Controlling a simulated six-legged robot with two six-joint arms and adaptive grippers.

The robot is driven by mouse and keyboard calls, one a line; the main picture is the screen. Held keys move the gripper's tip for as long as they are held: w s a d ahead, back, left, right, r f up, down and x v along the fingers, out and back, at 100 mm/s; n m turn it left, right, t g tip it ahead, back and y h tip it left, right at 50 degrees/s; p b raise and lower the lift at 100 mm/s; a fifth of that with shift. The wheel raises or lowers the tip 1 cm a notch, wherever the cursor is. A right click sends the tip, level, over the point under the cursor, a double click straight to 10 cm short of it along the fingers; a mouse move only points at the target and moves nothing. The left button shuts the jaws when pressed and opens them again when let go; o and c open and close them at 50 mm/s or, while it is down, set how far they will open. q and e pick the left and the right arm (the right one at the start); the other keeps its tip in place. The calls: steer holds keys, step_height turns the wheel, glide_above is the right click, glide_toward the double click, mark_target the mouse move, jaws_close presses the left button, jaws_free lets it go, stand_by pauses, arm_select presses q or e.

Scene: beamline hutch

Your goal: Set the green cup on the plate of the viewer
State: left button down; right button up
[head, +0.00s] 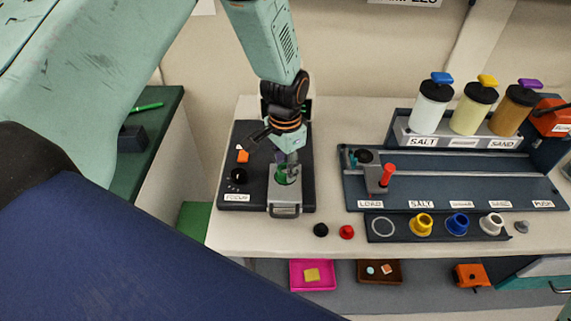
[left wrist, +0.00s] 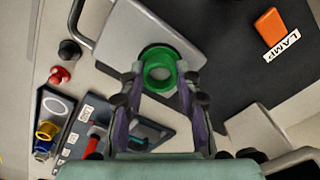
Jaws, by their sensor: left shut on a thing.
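The green cup (head: 282,178) is between the fingers of my left gripper (head: 288,166), over the grey plate (head: 284,199) of the viewer (head: 237,174). In the left wrist view the cup (left wrist: 158,52) shows its open top, and the fingers (left wrist: 159,84) are shut on its two sides. The plate (left wrist: 125,30) spreads around and below the cup. The cup looks upright, at or very close to the plate; I cannot tell whether it touches. My right gripper is not in view.
A dark rack (head: 378,237) right of the viewer holds yellow, blue and white cups and one empty ring. A station with a red-topped lever (head: 388,175) and several jars (head: 478,108) stand behind.

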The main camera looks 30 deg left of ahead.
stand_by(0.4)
arm_select(q)
steer(key=c, duration=0.9)
jaws_free()
steer(key=shift+f, duration=0.1)
steer(key=shift+o, duration=0.2)
step_height(320, 180, up, 12)
